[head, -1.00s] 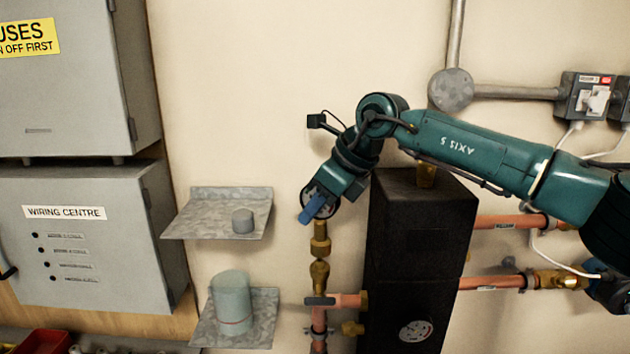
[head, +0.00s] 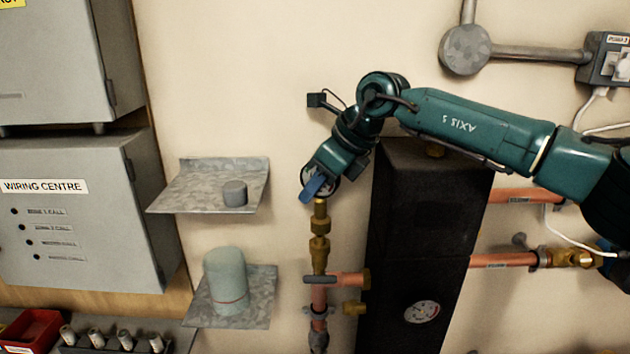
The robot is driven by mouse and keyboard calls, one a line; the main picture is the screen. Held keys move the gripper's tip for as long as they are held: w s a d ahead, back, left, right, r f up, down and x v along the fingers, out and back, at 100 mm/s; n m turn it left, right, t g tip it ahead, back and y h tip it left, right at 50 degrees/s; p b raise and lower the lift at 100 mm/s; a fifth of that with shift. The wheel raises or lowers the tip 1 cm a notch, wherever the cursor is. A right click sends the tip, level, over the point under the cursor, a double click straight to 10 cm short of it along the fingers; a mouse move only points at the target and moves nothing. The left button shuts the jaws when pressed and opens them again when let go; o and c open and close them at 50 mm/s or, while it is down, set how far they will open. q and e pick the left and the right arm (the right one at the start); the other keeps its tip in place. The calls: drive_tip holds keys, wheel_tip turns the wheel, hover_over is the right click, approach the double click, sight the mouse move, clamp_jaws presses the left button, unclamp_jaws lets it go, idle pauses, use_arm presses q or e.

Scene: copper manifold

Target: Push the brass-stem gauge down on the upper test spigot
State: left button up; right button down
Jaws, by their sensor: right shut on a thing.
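My right gripper (head: 313,187) points down and left above the brass fittings, its blue finger in front. It is shut on what looks like the gauge (head: 304,176), a round dark-rimmed piece mostly hidden by the gripper. A brass stem (head: 320,209) shows just below the gripper, in line with the upright brass fitting (head: 319,243) that looks like the upper test spigot. The stem appears to meet the fitting; I cannot tell how deep it sits. The left gripper is not in view.
A tall black unit (head: 420,230) with a dial (head: 421,312) stands right of the copper pipework (head: 345,280). Two metal shelves (head: 190,200) hold a small grey cylinder (head: 234,193) and a green-grey domed cylinder (head: 226,280). Grey cabinets (head: 75,240) are at left. Wall between is clear.

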drive_tip(key=shift+f, duration=0.4)
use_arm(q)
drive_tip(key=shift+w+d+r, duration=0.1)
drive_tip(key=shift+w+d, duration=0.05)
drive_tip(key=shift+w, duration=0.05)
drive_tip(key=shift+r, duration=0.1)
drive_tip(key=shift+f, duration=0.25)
use_arm(e)
drive_tip(key=shift+a, duration=0.1)
use_arm(q)
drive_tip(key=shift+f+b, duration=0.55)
drive_tip(key=shift+b, duration=0.3)
use_arm(e)
drive_tip(key=shift+f, duration=0.95)
drive_tip(key=c, duration=1.2)
unclamp_jaws()
drive_tip(key=shift+o, duration=0.2)
